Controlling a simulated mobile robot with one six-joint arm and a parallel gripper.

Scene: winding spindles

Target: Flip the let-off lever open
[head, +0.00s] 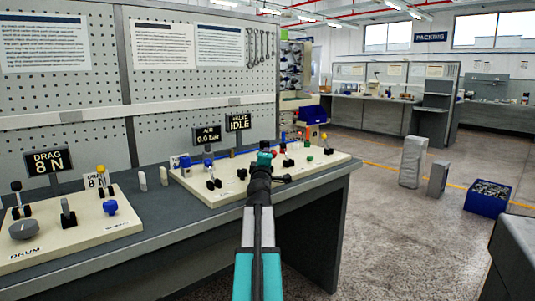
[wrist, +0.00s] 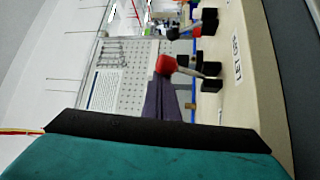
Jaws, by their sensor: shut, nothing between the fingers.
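My gripper (head: 264,159) is shut and empty, over the right-hand cream panel in the head view. Its dark finger edge and teal body (wrist: 150,152) fill the bottom of the wrist view. A lever with a red knob (wrist: 166,65) stands from a black bracket (wrist: 209,70) on the cream panel, ahead of the gripper and apart from it in the wrist view. A small white label (wrist: 237,58) sits beside it, too blurred and turned to read surely. In the head view my gripper partly hides this part of the panel, so I cannot tell which lever is the let-off lever.
The right panel (head: 222,197) carries several other levers and knobs close together. A small screen reading IDLE (head: 239,122) and an air-pressure screen (head: 206,136) stand behind it. A left panel (head: 78,236) has a drum dial. A pegboard rises behind the bench; open floor lies to the right.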

